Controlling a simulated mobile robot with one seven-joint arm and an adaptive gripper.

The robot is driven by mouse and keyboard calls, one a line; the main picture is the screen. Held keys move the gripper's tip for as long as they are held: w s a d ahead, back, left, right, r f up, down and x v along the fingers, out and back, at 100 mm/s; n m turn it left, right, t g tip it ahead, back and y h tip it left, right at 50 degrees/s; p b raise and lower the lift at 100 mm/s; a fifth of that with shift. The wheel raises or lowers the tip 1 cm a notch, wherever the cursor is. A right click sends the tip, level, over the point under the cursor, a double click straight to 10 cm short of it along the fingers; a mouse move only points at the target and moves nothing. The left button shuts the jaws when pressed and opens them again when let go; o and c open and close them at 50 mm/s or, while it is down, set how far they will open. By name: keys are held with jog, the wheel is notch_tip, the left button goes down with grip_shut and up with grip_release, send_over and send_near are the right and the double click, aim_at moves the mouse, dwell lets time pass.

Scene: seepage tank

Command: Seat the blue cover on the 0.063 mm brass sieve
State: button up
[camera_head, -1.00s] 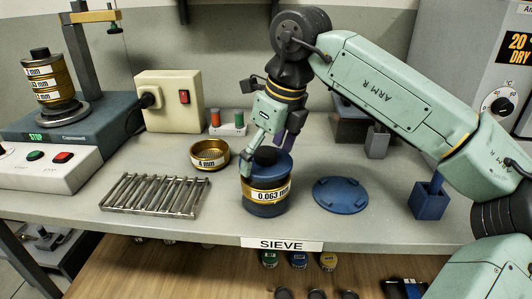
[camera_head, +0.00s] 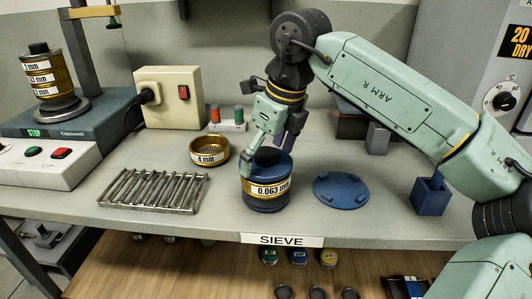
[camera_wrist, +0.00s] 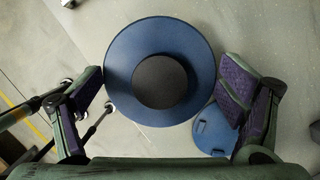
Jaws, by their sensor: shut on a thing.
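The blue cover (camera_head: 284,168) with a black knob (camera_head: 266,156) is at the top of the 0.063 mm brass sieve (camera_head: 270,190), which stands on the table behind the SIEVE label. My gripper (camera_head: 267,152) reaches down from above, one finger on each side of the cover, and is shut on it. In the wrist view the round cover (camera_wrist: 122,75) lies between the two purple pads, its knob (camera_wrist: 160,82) near the middle. The sieve is hidden beneath it there. I cannot tell whether the cover's rim is fully down all round.
A flat blue disc (camera_head: 341,190) lies just right of the sieve. The 4 mm brass sieve (camera_head: 209,152) stands behind left, and a metal rack (camera_head: 153,190) lies left. A blue holder (camera_head: 429,198) stands at right. The table's front edge is close.

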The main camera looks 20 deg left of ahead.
jog(key=shift+f, duration=0.3)
jog(key=o, duration=1.1)
jog(key=shift+r, duration=0.1)
jog(key=v, duration=1.2)
jog(key=shift+d, duration=0.1)
